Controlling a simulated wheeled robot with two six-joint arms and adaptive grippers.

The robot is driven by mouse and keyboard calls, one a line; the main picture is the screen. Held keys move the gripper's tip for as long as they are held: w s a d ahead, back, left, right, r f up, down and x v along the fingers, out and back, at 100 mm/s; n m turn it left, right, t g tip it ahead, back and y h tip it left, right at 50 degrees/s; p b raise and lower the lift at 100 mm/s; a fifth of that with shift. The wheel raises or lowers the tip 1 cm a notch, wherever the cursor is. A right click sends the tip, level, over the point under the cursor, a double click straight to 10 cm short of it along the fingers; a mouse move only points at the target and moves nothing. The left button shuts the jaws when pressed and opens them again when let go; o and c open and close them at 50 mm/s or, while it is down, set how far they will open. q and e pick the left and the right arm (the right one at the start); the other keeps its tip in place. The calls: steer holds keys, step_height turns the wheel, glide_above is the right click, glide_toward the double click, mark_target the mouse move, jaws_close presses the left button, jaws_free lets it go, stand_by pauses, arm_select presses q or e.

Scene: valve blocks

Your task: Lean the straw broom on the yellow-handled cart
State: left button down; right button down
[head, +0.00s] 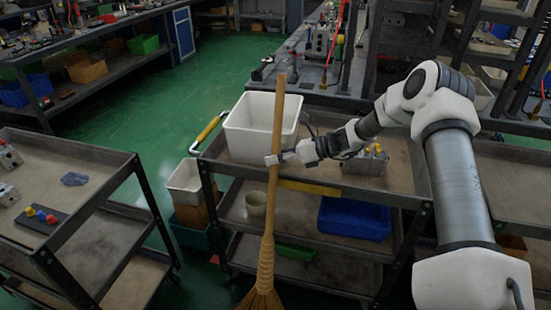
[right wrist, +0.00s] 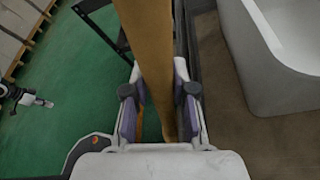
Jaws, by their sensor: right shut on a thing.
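The straw broom (head: 267,240) stands nearly upright in front of the cart, bristles down and handle up, with a slight tilt. The bristle ends run out of the bottom of the head view. My right gripper (head: 273,159) is shut on the broom's wooden handle, which also shows between the fingers in the right wrist view (right wrist: 152,60). The yellow-handled cart (head: 328,191) stands behind the broom, its yellow handle (head: 208,130) at its left end. The handle passes in front of the cart's top shelf; I cannot tell whether it touches the edge.
A white bin (head: 250,128) and a valve block (head: 366,163) stand on the cart's top shelf. Another cart (head: 95,170) stands at the left, with green floor (head: 150,115) between.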

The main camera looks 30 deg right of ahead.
steer(key=c, duration=1)
jaws_free()
steer(key=shift+s+a+f, duration=0.1)
steer(key=shift+s+f, duration=0.1)
steer(key=shift+f, duration=0.55)
steer(key=shift+o, duration=0.7)
steer(key=shift+w+f, duration=0.15)
steer(key=shift+w, duration=0.2)
steer(key=shift+s+r, duration=0.15)
steer(key=shift+r, duration=0.05)
steer(key=shift+s+d+r, duration=0.15)
steer(key=shift+d+r, duration=0.05)
steer(key=shift+d, duration=0.1)
steer(key=v, duration=1.1)
steer(key=shift+d, duration=0.2)
steer(key=shift+f, duration=0.15)
